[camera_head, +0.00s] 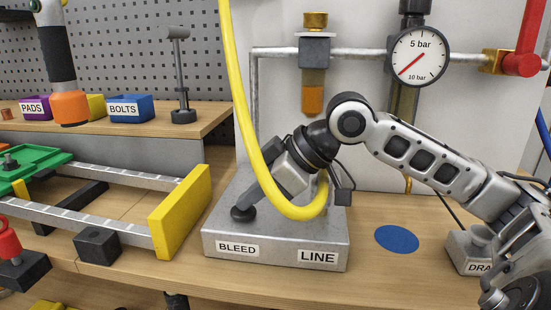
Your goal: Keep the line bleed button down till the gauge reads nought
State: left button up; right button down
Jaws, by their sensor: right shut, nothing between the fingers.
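The grey metal box (220,245) has plates reading BLEED and LINE on its front. A dark round button (243,213) sits on its top left, above the BLEED plate. My right gripper (250,200) reaches in from the right, tilted down to the left. It is shut and empty, with its fingertips at the button; they seem to touch it, but how far it is pressed I cannot tell. The round gauge (432,48) is marked 5 bar at top and 10 bar at lower right. Its red needle points to the lower left. My left gripper is not in view.
A yellow hose (240,100) loops down in front of my right gripper and hides the box top's right part. A blue disc (397,240) lies on the bench. A box with a partly hidden DRA plate (480,267) stands right. A yellow-ended rail frame (180,215) is left.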

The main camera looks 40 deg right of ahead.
aim_at(253, 211)
notch_tip(253, 211, up, 3)
jog(key=p, duration=0.3)
jog(key=shift+a+f, duration=0.1)
jog(key=shift+f, duration=0.1)
jog(key=shift+s+r+p, duration=0.1)
jog(key=shift+r+p, duration=0.8)
jog(key=shift+p, duration=0.05)
jog(key=shift+s+d+f+b, duration=0.25)
jog(key=shift+d+b, duration=0.15)
jog(key=shift+b, duration=0.45)
pick_arm(q)
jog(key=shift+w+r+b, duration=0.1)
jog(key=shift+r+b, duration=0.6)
jog(key=shift+b, duration=0.4)
pick_arm(e)
jog(key=v, duration=0.9)
jog(key=shift+r, duration=0.4)
jog(key=shift+a, duration=0.1)
